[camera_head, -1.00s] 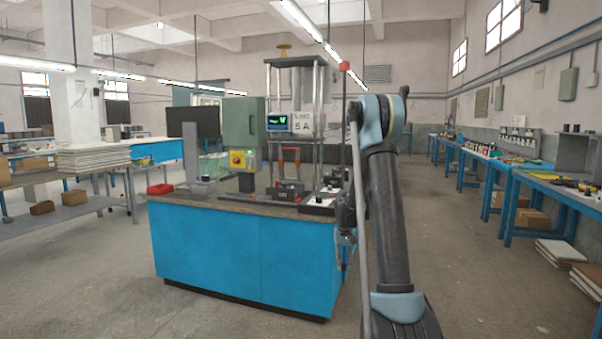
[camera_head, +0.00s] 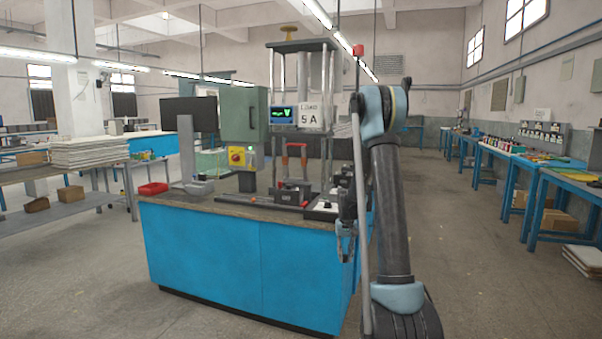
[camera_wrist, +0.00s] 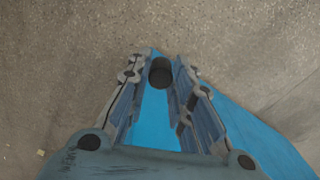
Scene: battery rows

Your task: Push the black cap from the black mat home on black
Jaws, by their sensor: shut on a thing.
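My gripper (camera_wrist: 160,85) shows in the wrist view, shut on a small dark round cap (camera_wrist: 160,71) near its fingertips. Blue cabinet side and grey floor show beneath it. In the head view my gripper (camera_head: 346,238) hangs beside the right front corner of the blue bench (camera_head: 205,243), below the bench top's level. The held cap cannot be made out there. Black blocks that look like batteries (camera_head: 290,193) stand on the bench below the press frame. A dark mat or tray with a white part (camera_head: 322,208) lies at the bench's right front edge. Their terminals are too small to tell.
A press frame (camera_head: 302,120) with a screen and a green box (camera_head: 244,118) rises from the bench. A red tray (camera_head: 152,189) lies at its left. Open floor (camera_head: 485,265) lies to the right, before the side benches (camera_head: 560,180).

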